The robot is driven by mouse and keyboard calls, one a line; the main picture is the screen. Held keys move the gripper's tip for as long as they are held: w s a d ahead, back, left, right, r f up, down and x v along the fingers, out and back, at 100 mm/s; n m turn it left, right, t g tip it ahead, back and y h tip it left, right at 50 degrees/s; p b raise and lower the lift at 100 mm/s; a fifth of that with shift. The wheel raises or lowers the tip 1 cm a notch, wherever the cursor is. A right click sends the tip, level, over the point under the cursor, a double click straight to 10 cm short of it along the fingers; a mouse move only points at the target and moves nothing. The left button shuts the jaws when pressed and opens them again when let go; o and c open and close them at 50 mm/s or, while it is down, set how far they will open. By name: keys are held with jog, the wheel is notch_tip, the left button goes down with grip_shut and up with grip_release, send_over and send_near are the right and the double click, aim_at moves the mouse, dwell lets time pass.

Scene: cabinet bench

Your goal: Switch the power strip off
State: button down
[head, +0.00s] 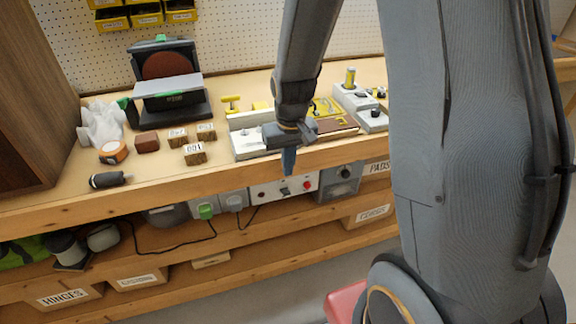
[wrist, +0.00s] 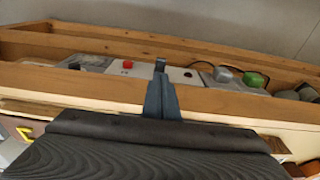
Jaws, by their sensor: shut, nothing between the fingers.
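The power strip (head: 265,193) is a pale panel along the bench's front, just below the top's edge. It has a red button or light (head: 306,185) and a dark switch (head: 285,191); the switch's position cannot be made out. A green plug (head: 206,211) and a grey plug sit at its left end. In the wrist view the strip (wrist: 180,75) shows beyond my fingers, with the red part left of them and the plugs to the right. My gripper (head: 288,170) is shut and empty, pointing down just above the switch at the bench edge. It also shows in the wrist view (wrist: 160,82), partly covering the strip.
The wooden bench edge (head: 150,204) runs behind and beside my gripper. A grey box with a dark knob (head: 345,172) is right of the strip. Black cables hang below the plugs. Wooden blocks (head: 195,153) and a sander (head: 170,90) stand on the bench.

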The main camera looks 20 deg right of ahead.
aim_at(286, 192)
jog(key=f, duration=0.5)
jog(key=w+f, duration=0.1)
jog(key=f, duration=0.1)
jog(key=shift+f, duration=0.15)
